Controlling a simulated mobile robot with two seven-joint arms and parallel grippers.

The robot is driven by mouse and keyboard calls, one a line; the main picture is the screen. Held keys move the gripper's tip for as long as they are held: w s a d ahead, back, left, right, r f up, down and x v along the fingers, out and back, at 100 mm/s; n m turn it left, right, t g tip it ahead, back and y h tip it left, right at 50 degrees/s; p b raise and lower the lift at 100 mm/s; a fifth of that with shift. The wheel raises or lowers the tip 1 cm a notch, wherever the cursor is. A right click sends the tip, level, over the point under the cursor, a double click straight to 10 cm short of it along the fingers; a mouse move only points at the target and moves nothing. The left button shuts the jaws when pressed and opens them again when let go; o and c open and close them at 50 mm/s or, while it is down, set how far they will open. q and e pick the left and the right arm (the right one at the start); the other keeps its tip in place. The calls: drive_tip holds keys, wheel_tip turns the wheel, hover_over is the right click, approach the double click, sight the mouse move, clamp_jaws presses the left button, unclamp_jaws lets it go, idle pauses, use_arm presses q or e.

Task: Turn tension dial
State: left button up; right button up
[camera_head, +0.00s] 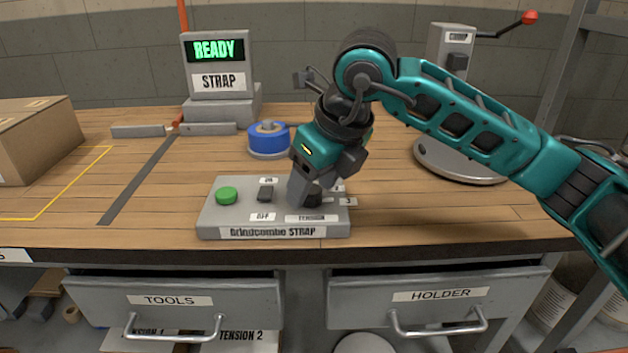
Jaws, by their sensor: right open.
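The grey control box (221,220) labelled "Grindcombe STRAP" sits near the front edge of the wooden bench. It carries a green button (227,196), an ON/OFF switch (266,193) and, at its right, the dark tension dial (313,200) above a TENSION label. My right gripper (307,197) points down at the dial, its fingers open and at the dial. The fingers hide much of the dial, so its pointer and whether the fingers touch it cannot be told. My left gripper is not in view.
The strapping machine (222,108) shows READY at the back. A blue strap roll (268,140) stands behind the box. A cardboard box (30,140) is at the left. A round-based press (460,163) stands at the right. Drawers (180,308) are below.

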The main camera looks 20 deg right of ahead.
drive_tip(key=p+v, duration=0.2)
drive_tip(key=v, duration=1)
drive_tip(key=shift+s+r, duration=0.2)
drive_tip(key=shift+r, duration=0.1)
drive_tip(key=shift+d, duration=0.15)
